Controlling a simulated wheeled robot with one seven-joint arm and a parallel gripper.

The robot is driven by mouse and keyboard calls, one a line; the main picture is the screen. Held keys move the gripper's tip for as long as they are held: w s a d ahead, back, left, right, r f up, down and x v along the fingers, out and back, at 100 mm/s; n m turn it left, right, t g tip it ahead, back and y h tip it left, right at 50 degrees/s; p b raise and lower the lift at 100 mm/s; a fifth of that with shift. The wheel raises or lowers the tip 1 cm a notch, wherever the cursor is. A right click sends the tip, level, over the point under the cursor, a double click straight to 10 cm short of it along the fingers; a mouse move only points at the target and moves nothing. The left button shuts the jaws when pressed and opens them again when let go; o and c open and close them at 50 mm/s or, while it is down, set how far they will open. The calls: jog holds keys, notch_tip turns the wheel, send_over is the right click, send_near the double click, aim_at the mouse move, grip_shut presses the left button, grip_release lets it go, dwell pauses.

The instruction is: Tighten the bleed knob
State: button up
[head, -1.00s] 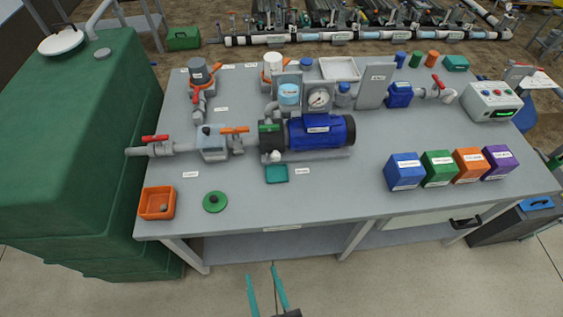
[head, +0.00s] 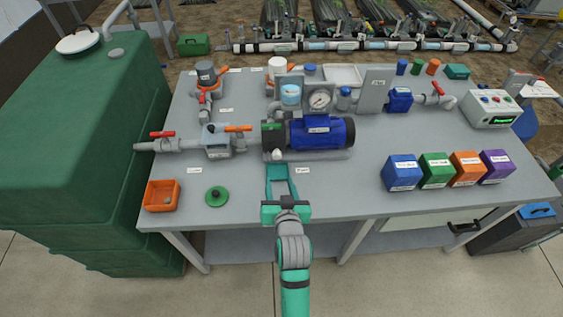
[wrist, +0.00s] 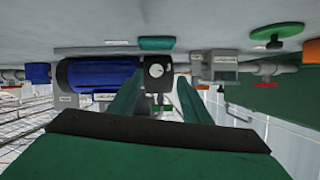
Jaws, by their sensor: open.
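The small pale bleed knob (head: 277,155) sits low on the front of the dark pump housing, left of the blue motor (head: 322,132). In the wrist view, which is upside down, the pale round knob (wrist: 156,70) shows between the fingers and beyond their tips. My gripper (head: 278,168) is open and empty, with teal fingers pointing towards the pump from the table's front edge. It also shows in the wrist view (wrist: 158,80). The knob appears clear of both fingers. How tight it is cannot be told.
A small teal tray (wrist: 157,43) lies on the table in front of the pump, partly lost behind the fingers in the head view. An orange bin (head: 162,196) and a green disc (head: 216,196) lie left. Several coloured boxes (head: 402,173) stand right.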

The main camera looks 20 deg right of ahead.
aim_at(277, 157)
jog(key=x, duration=0.3)
jog(key=r+x, duration=0.1)
jog(key=x, duration=0.3)
jog(key=d+r+x, duration=0.1)
jog(key=x, duration=0.3)
jog(key=shift+w, duration=0.5)
jog(key=shift+w+d+f, duration=0.1)
jog(key=shift+w+d, duration=0.05)
jog(key=shift+d, duration=0.15)
jog(key=shift+a, duration=0.35)
jog(key=shift+c, duration=0.6)
jog(key=c, duration=0.9)
jog(key=shift+d, duration=0.3)
jog(key=shift+a, duration=0.1)
